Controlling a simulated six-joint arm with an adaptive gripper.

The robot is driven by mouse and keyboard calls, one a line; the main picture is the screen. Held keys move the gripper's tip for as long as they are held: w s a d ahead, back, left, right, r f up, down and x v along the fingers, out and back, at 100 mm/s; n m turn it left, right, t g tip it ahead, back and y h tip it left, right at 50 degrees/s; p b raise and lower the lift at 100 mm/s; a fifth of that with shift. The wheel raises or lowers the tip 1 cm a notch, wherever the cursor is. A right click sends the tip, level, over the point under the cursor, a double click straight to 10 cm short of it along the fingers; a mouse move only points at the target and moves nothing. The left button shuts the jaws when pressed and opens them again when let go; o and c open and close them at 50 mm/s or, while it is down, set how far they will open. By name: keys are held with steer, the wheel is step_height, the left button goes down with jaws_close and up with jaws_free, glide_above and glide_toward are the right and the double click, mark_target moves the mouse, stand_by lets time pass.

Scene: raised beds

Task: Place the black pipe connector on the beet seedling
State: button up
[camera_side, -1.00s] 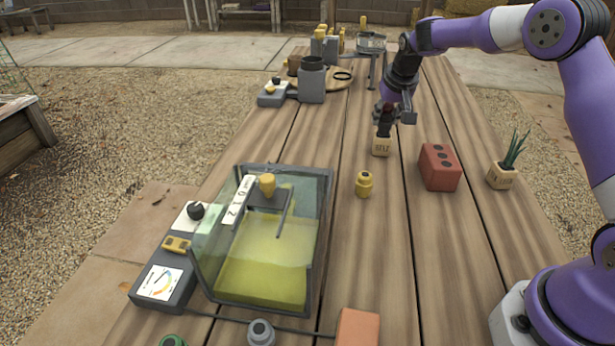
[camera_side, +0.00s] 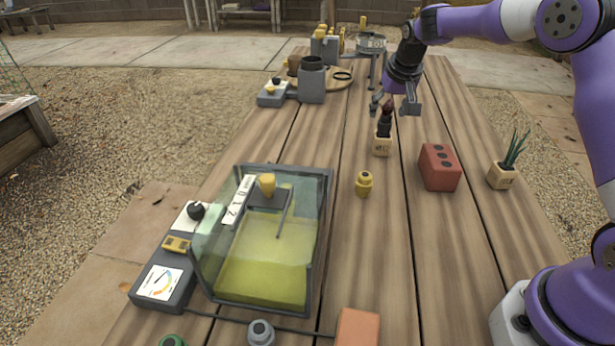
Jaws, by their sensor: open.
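The beet seedling (camera_side: 388,105) has dark red leaves and stands upright in a small lettered wooden cube pot (camera_side: 381,147) near the table's middle right. A small black piece (camera_side: 384,124), which looks like the black pipe connector, sits upright below the leaves, on the pot and apparently around the stem; its exact fit is too small to tell. My gripper (camera_side: 394,105) is open and empty. Its fingers are apart, level with the leaf tops or just above, and clear of the black piece.
A red brick with holes (camera_side: 440,168) and a potted green seedling (camera_side: 503,175) stand to the right. A yellow connector (camera_side: 364,184) stands in front. A glass tank (camera_side: 318,240) of yellow-green liquid fills the near left. A grey connector (camera_side: 261,333) is at the front edge.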

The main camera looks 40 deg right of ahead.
steer(key=s+a+r+n, duration=0.2)
steer(key=s+a+r, duration=0.4)
steer(key=s+r, duration=0.45)
steer(key=s+a+f+n+y, duration=0.1)
steer(key=s+a+n, duration=0.1)
steer(key=s+a, duration=0.2)
steer(key=s+a+f+n+t+y, duration=0.1)
steer(key=s+a, duration=0.3)
steer(key=s, duration=0.6)
steer(key=shift+s+a+f+n+t, duration=0.2)
steer(key=shift+f+n+t, duration=0.15)
steer(key=shift+n, duration=0.15)
